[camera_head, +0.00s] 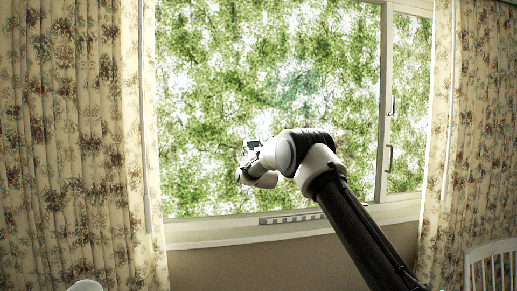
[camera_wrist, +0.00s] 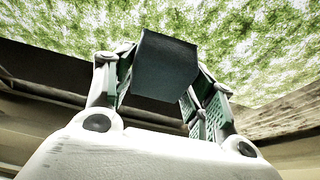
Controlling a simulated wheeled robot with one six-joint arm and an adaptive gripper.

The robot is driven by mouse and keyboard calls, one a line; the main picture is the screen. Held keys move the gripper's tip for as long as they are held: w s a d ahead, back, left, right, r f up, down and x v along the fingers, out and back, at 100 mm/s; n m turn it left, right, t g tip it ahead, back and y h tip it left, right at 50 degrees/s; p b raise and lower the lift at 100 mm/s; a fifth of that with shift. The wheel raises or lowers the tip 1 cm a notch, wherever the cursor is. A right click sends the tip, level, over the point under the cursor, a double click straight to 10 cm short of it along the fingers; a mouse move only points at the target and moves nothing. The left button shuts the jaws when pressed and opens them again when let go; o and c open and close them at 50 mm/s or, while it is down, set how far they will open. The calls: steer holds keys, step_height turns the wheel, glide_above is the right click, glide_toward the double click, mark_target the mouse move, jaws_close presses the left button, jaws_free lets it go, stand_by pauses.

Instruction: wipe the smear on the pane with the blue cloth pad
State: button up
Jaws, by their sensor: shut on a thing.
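My gripper (camera_wrist: 160,88) is shut on the blue cloth pad (camera_wrist: 166,62), which looks dark, almost black, and sits between the two fingers in the wrist view. In the head view my gripper (camera_head: 251,153) is in front of the lower middle of the window pane (camera_head: 210,110), mostly hidden behind my wrist; a small dark bit of the pad shows there. A faint blue-green patch on the pane, which looks like the smear (camera_head: 293,83), lies above and right of my gripper. I cannot tell whether the pad touches the glass.
A window sill (camera_head: 215,233) runs below the pane, with a grey slotted strip (camera_head: 291,219) on it. A frame post with handles (camera_head: 388,105) stands at right. Patterned curtains hang at left (camera_head: 70,140) and right (camera_head: 480,140). A white chair (camera_head: 490,262) is at lower right.

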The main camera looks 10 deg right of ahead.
steer(key=shift+a, duration=0.8)
steer(key=shift+s, duration=0.15)
steer(key=shift+s, duration=2.9)
steer(key=shift+s, duration=1.5)
steer(key=shift+d, duration=0.1)
